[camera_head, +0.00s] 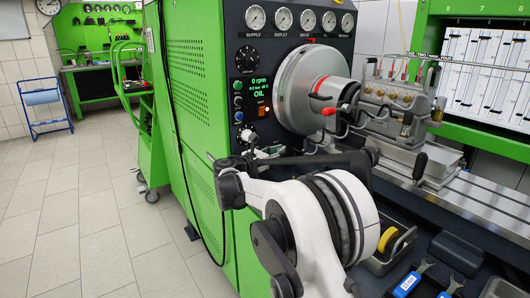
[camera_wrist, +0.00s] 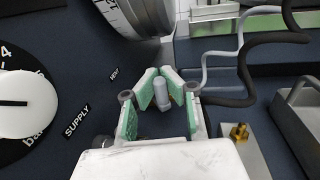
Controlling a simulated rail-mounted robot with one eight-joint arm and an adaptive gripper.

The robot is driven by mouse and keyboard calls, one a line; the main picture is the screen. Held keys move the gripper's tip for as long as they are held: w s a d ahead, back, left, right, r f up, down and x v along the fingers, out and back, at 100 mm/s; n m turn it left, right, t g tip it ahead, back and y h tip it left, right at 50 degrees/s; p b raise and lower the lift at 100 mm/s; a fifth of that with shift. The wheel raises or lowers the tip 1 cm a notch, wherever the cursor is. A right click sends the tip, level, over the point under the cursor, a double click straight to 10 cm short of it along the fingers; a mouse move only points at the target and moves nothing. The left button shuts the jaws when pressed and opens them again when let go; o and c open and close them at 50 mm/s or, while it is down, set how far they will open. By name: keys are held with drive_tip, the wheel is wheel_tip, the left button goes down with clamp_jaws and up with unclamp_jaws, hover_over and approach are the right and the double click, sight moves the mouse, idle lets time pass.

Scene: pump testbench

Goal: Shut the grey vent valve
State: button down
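The grey vent valve shows in the wrist view as a short grey handle (camera_wrist: 161,94) on the dark panel, beside a small label that is hard to read. My gripper (camera_wrist: 162,90) has green-padded fingers on both sides of this handle, with the tips angled inward. I cannot tell whether the pads press on it. In the head view my gripper (camera_head: 268,152) is at the lower part of the dark panel, right of the green cabinet side. The handle cannot be made out there.
A round grey housing (camera_head: 298,92) with a red-marked coupling sits just above my gripper. The pump (camera_head: 395,95) stands to the right, and several gauges line the panel top. In the wrist view, hoses (camera_wrist: 240,70) run close on the right and a SUPPLY dial (camera_wrist: 25,105) is left.

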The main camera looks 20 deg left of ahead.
idle(0.3)
drive_tip(key=c, duration=1.7)
unclamp_jaws()
drive_tip(key=shift+r, duration=0.15)
wheel_tip(320, 180, up, 10)
drive_tip(key=shift+f, duration=0.15)
